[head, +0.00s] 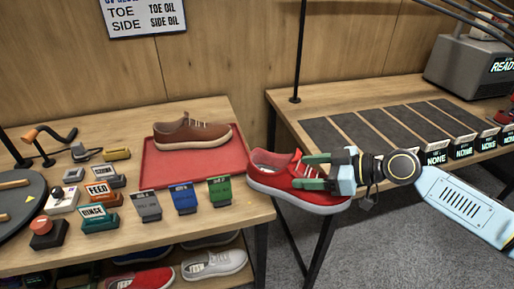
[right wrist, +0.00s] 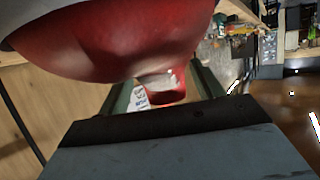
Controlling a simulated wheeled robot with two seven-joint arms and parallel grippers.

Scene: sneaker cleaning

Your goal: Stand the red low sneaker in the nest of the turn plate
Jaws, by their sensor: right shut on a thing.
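The red low sneaker (head: 262,180) with a white sole is held in the air at the gap between the two tables, toe to the right. My right gripper (head: 305,171) is shut on its upper, coming in from the right. The sneaker's red side also fills the top of the right wrist view (right wrist: 130,40), with the green fingers near it. The turn plate (head: 12,215) is a dark disc at the left edge of the left table, cut off by the frame. Wooden pieces show on it; its nest is only partly visible. My left gripper is out of view.
A brown sneaker (head: 190,133) stands on a red mat (head: 160,170). The right table (head: 290,98) carries dark strips. More shoes sit on the shelf below.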

